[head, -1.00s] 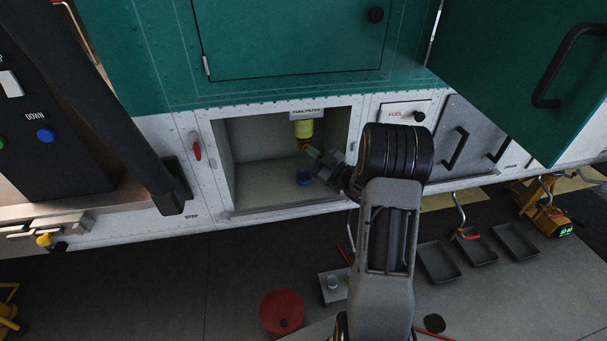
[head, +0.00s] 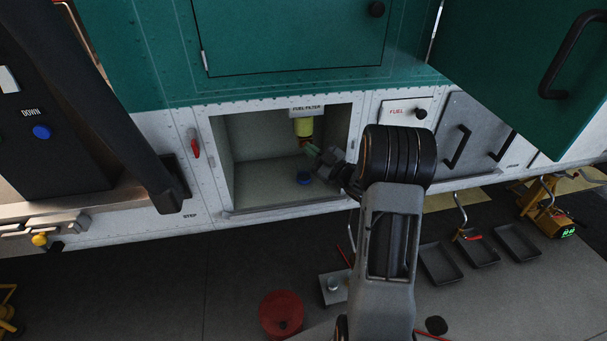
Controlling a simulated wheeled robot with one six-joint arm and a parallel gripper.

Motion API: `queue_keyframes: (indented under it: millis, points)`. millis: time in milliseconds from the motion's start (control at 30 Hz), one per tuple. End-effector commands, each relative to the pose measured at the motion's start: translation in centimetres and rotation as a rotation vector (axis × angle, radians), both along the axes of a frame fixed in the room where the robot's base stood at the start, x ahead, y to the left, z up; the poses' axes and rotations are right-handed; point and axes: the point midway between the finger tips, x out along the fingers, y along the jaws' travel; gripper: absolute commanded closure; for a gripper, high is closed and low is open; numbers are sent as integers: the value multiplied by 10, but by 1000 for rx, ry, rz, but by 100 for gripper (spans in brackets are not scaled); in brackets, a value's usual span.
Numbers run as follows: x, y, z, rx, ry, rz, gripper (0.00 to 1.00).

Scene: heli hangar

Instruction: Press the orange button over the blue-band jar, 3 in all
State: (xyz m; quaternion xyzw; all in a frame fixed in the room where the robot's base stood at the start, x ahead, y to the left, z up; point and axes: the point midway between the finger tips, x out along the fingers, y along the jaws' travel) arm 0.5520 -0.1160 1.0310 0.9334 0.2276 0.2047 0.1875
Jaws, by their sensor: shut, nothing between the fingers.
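The open bay marked fuel filter holds a yellow-green filter bowl (head: 303,127) hanging from its top. A small orange part (head: 304,142), which looks like the button, shows at the bowl's lower end, partly hidden by my fingertips. The blue-band jar (head: 304,179) stands on the bay floor below it; mostly its blue shows. My gripper (head: 312,150) reaches into the bay from the right. It is shut and empty, its tips close beside the orange part. I cannot tell whether they touch it.
The bay's side walls and front sill (head: 285,208) frame my gripper. An open green door (head: 520,70) hangs at the upper right. A red lever (head: 195,147) is left of the bay. On the floor are a red round container (head: 281,313) and dark trays (head: 440,263).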

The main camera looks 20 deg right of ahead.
Motion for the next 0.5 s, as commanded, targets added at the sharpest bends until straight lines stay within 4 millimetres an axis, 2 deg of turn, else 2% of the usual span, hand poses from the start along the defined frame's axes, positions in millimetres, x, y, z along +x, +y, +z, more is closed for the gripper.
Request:
queue_keyframes:
  millis: [233, 500]
  points:
    - [-3, 1, -1, 0, 3, 1, 100]
    - [-29, 6, -1, 1, 2, 0, 100]
